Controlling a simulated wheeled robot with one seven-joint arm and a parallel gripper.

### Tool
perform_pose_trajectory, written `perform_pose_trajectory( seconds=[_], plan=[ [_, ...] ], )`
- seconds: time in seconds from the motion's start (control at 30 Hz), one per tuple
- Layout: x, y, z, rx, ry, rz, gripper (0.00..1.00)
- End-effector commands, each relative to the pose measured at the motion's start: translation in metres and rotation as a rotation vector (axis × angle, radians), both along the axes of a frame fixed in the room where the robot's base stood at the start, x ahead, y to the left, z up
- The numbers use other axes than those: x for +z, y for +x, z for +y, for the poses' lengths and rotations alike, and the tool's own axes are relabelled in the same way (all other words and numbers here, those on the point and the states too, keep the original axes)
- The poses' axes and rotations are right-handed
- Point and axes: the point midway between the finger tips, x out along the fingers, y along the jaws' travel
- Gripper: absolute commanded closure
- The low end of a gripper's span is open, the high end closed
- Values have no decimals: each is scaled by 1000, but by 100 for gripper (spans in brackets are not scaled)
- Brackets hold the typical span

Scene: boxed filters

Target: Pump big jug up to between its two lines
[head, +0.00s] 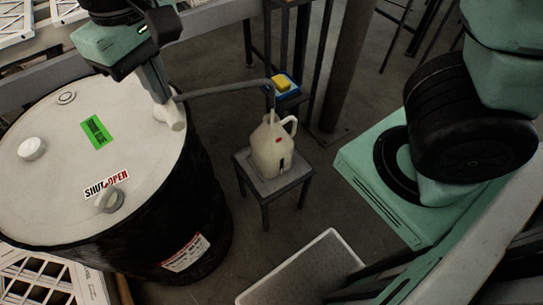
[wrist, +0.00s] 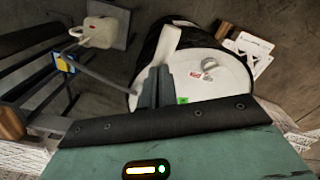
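The big jug (head: 268,152), pale with a handle and a small red mark, stands upright on a small grey stool (head: 243,160). It also shows in the wrist view (wrist: 98,33). Its two lines and its fill level are too small to make out. A grey spout pipe (head: 225,88) runs from the drum's pump to above the jug's mouth. The white pump piece (head: 174,113) stands at the drum lid's edge, and also shows in the wrist view (wrist: 162,45). My gripper (head: 164,98) is at this piece, its fingers together; nothing shows between them.
The black drum (head: 150,215) has a white lid with a SHUT/OPEN label and grey knob (head: 110,201); the knob's setting is unclear. A yellow block (head: 282,83) sits on a blue piece behind the jug. A white tray (head: 305,270) lies front centre. A post (head: 348,65) stands behind.

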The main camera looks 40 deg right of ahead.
Motion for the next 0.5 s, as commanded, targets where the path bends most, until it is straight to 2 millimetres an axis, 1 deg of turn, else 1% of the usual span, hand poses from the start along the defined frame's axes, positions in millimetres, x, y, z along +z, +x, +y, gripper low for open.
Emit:
perform_pose_trajectory(
  seconds=[0.03, 0.13, 0.5],
  plan=[
    [-5, 0, -1, -1, -1, 0, 100],
    [-9, 0, -1, -1, -1, 0, 100],
    [-10, -1, 0, 0, -1, 0, 100]
  ],
)
